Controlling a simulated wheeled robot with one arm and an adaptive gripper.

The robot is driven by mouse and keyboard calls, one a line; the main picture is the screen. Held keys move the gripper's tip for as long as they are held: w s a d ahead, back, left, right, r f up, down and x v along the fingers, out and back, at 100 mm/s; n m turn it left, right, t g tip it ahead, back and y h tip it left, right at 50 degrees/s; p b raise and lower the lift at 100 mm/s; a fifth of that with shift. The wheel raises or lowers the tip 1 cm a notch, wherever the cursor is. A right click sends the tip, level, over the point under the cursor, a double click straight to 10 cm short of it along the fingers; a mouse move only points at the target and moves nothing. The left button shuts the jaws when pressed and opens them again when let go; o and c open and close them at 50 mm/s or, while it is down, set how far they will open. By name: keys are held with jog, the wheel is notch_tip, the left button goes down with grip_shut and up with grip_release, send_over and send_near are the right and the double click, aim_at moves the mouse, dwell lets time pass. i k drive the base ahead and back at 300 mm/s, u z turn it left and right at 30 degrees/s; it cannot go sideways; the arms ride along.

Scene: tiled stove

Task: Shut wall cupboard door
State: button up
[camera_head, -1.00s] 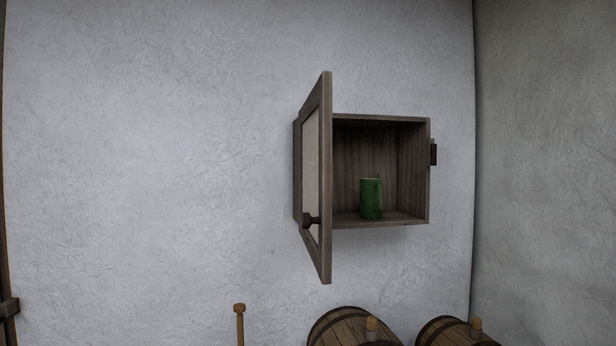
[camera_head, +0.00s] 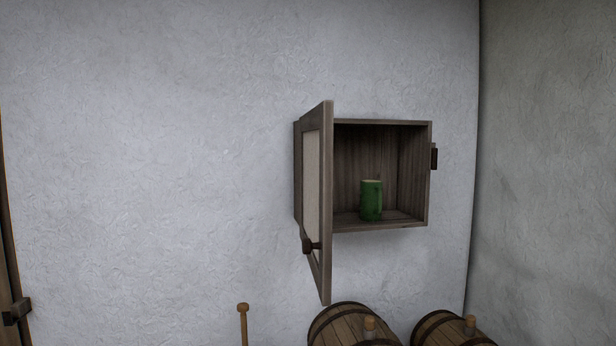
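The wall cupboard (camera_head: 427,175) is a dark wooden box on the plaster wall, right of the middle. Its door (camera_head: 326,200) is hinged on the left and stands wide open, swung out toward me. A dark round knob (camera_head: 311,245) sits low on the door's outer face, which has a pale panel. A green mug (camera_head: 371,200) stands upright on the cupboard floor. The door covers the left part of the inside. My gripper is not in view.
Two barrels, a left one (camera_head: 345,325) and a right one (camera_head: 447,328), lie below the cupboard. A wooden rod with a knobbed top (camera_head: 243,322) rises at the bottom. A dark wooden frame (camera_head: 12,290) is at the left edge. A side wall (camera_head: 550,170) closes off the right.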

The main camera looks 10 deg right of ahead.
aim_at(316, 126)
jog(key=u, duration=0.5)
jog(key=k, duration=0.6)
jog(key=u, duration=0.95)
jog(key=i, duration=1.25)
jog(key=u, duration=0.15)
